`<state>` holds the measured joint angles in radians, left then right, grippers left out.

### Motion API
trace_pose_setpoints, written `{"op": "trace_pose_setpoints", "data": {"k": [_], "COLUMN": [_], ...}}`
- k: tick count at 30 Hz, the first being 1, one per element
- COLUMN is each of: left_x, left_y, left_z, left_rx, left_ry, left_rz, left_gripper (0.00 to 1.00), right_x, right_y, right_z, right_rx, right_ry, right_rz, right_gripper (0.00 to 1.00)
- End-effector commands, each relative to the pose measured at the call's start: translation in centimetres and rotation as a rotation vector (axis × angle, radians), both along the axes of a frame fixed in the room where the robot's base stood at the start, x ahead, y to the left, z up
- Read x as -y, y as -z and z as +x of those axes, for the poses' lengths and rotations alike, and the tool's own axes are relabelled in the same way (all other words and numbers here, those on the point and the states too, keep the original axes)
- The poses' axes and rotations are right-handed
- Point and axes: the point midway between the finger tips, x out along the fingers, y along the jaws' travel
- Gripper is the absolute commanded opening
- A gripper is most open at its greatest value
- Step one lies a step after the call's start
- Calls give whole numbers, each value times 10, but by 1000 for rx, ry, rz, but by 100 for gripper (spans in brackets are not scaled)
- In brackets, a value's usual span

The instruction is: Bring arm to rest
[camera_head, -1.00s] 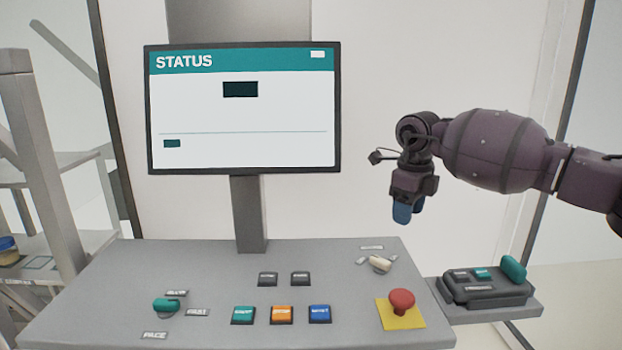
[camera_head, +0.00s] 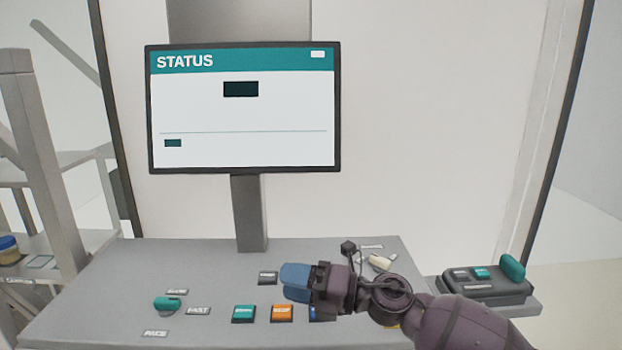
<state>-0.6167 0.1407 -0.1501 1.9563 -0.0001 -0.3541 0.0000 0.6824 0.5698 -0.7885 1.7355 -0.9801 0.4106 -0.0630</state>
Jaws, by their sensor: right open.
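My right gripper (camera_head: 295,282) is low over the control console (camera_head: 120,270), with its blue fingertips pointing left. It is open, and I see nothing between its fingers. It is in front of the blue button (camera_head: 322,315), which is mostly hidden. The red emergency button is hidden behind my right arm; only a bit of its yellow base shows. My left gripper is not in view.
A status screen (camera_head: 240,115) stands on a grey post behind the console. Green (camera_head: 243,314) and orange (camera_head: 281,314) buttons and a green knob (camera_head: 166,303) are on the console. A side shelf with a control box (camera_head: 485,287) is at right. A grey rack (camera_head: 45,150) stands at left.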

Motion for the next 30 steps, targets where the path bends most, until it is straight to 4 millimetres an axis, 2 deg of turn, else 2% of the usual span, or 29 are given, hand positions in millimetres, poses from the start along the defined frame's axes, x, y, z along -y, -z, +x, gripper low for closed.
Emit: {"op": "trace_pose_setpoints", "data": {"k": [5, 8, 11, 17, 20, 23, 27, 30], "left_x": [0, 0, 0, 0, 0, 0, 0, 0], "left_y": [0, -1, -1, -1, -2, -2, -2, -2], "left_z": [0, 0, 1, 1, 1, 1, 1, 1], "left_rx": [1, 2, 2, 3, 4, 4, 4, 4], "left_ry": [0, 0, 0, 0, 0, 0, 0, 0], "left_rz": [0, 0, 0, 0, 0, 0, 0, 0], "left_gripper": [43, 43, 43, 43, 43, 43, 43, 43], "right_x": [25, 50, 81, 150, 185, 217, 255, 273], "right_y": [-5, 0, 11, 55, 84, 116, 157, 179], "right_z": [-4, -3, -4, -22, -42, -70, -124, -164], "right_rx": [-226, -364, -511, -824, -988, -1157, -1394, -1543], "right_ry": [246, 398, 557, 888, 1058, 1227, 1462, 1605], "right_rz": [305, 453, 586, 801, 884, 951, 1012, 1033], "right_gripper": [51, 51, 51, 51, 51, 51, 51, 51]}}
